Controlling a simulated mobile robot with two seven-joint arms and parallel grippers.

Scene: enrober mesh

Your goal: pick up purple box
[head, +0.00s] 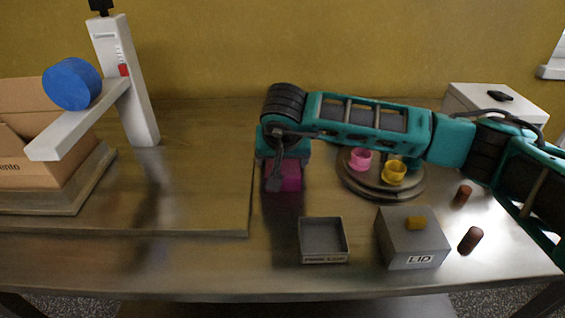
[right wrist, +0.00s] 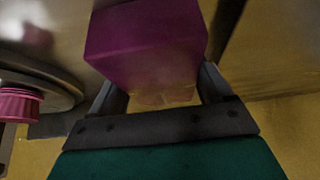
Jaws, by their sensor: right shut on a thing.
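The purple box (head: 283,177) is under my right gripper (head: 283,162) in the middle of the metal table in the head view. In the right wrist view the purple box (right wrist: 146,45) sits between the two fingers of my right gripper (right wrist: 163,84), which are shut on it. The arm hides its upper part in the head view. I cannot tell whether the box touches the table or is just above it. My left gripper is not in view.
Right of the box, a round stand (head: 352,186) bears a pink cup (head: 360,159) and a yellow cup (head: 394,172). In front are an open grey tray (head: 323,222) and a grey box marked LID (head: 398,252). A cardboard box (head: 30,172) stands left.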

